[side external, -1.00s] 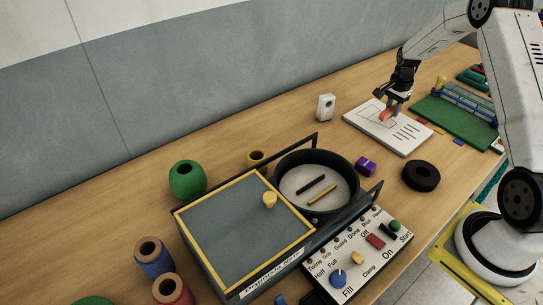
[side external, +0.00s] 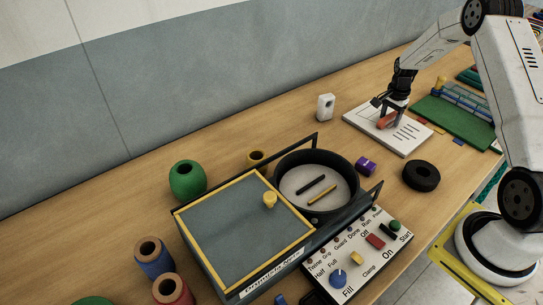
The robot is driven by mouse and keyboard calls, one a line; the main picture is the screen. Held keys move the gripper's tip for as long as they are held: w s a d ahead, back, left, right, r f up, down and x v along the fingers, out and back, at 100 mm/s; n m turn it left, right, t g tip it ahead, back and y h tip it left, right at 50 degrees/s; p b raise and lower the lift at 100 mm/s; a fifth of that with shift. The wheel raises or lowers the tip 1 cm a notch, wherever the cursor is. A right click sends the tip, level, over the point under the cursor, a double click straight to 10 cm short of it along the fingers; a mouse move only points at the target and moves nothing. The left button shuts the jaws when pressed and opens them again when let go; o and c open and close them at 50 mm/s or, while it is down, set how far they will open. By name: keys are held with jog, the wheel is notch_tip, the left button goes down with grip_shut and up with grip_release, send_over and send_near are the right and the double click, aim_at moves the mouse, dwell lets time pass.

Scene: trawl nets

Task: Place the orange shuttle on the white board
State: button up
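The white board (side external: 402,143) lies flat on the wooden table at the upper right and has dark printed lines. The orange shuttle (side external: 386,121) is at the board's upper middle, under my gripper. It looks low, at or very near the board's surface; whether it touches is hard to tell. My gripper (side external: 390,116) points down over the board with its fingers at the shuttle. The fingers are small and partly cover the shuttle, so whether they grip it is unclear.
A green mat with a blue rack (side external: 450,122) lies right of the board. A white device (side external: 325,107) stands to its left. A black ring (side external: 421,176) and purple spool (side external: 365,166) lie in front. A black round pan (side external: 342,163) and grey box (side external: 243,239) fill the centre.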

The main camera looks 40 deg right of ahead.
aim_at(390, 116)
jog(key=shift+r, duration=0.15)
notch_tip(390, 116, up, 12)
dwell(0.8)
dwell(0.4)
jog(key=s+a+r+n+t, duration=0.15)
jog(key=a+n, duration=0.25)
jog(key=a, duration=0.5)
jog(key=s+a+n, duration=0.3)
jog(key=a+n, duration=0.2)
jog(key=a, duration=0.4)
jog(key=s+a+n+t, duration=0.15)
jog(key=a+n, duration=0.25)
jog(key=a, duration=0.5)
jog(key=s+a+n, duration=0.5)
jog(key=s+a, duration=0.1)
jog(key=s, duration=0.1)
jog(key=shift+s+f, duration=0.35)
jog(key=shift+f, duration=0.1)
